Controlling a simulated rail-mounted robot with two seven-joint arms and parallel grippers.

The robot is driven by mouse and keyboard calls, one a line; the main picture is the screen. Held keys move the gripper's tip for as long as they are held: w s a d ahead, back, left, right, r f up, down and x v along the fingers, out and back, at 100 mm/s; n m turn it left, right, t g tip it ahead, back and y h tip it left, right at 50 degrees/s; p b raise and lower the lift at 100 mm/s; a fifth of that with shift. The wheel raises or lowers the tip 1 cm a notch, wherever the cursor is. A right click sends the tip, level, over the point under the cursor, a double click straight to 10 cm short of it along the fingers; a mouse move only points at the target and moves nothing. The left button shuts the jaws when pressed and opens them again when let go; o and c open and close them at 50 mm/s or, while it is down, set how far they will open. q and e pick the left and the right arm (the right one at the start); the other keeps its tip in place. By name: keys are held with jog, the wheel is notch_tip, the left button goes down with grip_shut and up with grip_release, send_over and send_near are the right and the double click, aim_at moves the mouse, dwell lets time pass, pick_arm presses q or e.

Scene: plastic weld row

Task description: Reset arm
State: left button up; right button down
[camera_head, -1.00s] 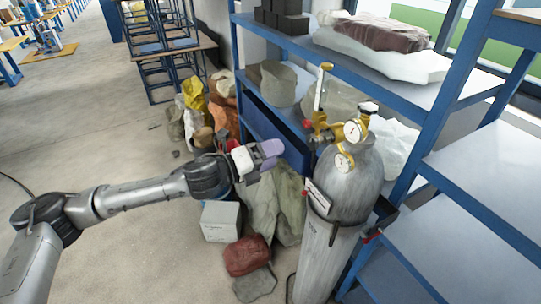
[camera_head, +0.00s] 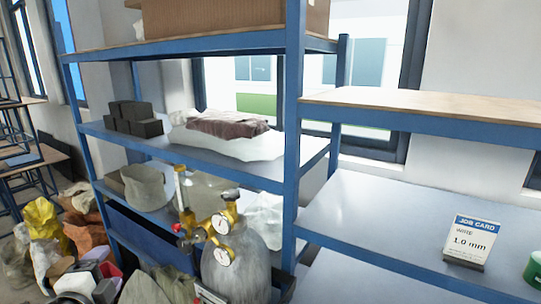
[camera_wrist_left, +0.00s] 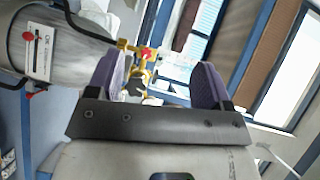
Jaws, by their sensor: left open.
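My left gripper (camera_head: 88,270) shows small at the lower left edge of the head view, in front of the bags on the floor. In the left wrist view its two purple fingers (camera_wrist_left: 160,80) stand apart with nothing between them. Beyond them is the brass regulator with gauges (camera_wrist_left: 138,68), on the grey gas cylinder (camera_wrist_left: 75,50). The regulator (camera_head: 218,232) and the cylinder top (camera_head: 240,270) also show at the bottom of the head view. I cannot tell the gap between fingers and regulator. My right gripper is in no view.
A blue shelf rack (camera_head: 290,150) holds dark blocks (camera_head: 132,118), a white sack (camera_head: 235,142) and a cardboard box (camera_head: 225,18). At the right, a job card reading wire 1.0 mm (camera_head: 471,241) stands beside a green roll (camera_head: 534,268). The shelf around the card is mostly bare.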

pick_arm(q)
jog(key=s+d+f+n+g+y+p, duration=0.1)
jog(key=s+d+f+n+g+p, duration=0.2)
jog(key=s+d+n, duration=0.5)
jog(key=s+d+f+n+g+h+p, duration=0.1)
jog(key=s+f+g, duration=0.4)
jog(key=s+f, duration=0.6)
jog(key=s+d+f+n+g+h+p, duration=0.1)
jog(key=s+d+f+n+g+p, duration=0.2)
jog(key=s+f, duration=0.8)
jog(key=s+n+g+p, duration=0.1)
jog(key=s+g+p, duration=0.1)
jog(key=s, duration=0.4)
jog(key=shift+s+d+f+n+h+p, duration=0.2)
jog(key=shift+s+n+h+p, duration=0.15)
jog(key=shift+p, duration=0.4)
